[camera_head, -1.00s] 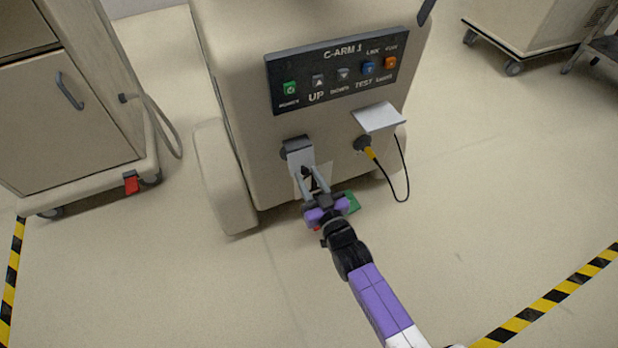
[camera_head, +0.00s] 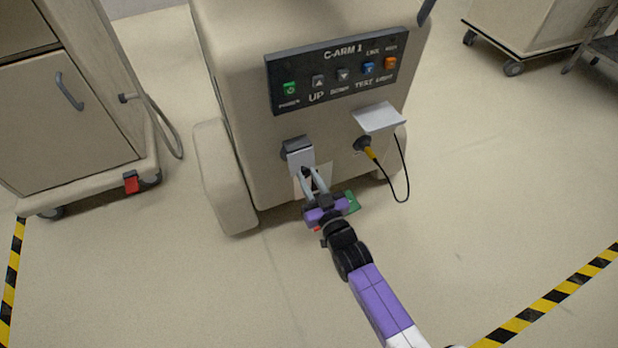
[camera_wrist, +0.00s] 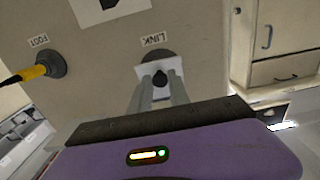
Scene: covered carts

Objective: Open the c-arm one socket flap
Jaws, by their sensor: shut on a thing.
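The C-arm 1 cart (camera_head: 235,60) stands in front of me with its labelled button panel. A pale grey socket flap (camera_head: 300,160) hangs down below a dark hinge on the left of its front face. In the wrist view the flap (camera_wrist: 148,72) lies by the label LINK and covers most of a round dark socket. My gripper (camera_head: 306,173) is at the flap's lower part. In the wrist view its fingertips (camera_wrist: 160,78) are closed on a small dark knob on the flap.
To the right, a second socket (camera_head: 362,144) holds a yellow plug (camera_head: 370,153) with a hanging black cable, under a raised pale plate (camera_head: 378,117). A cabinet cart (camera_head: 85,120) stands left. The floor around has striped tape (camera_head: 550,300) and open room.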

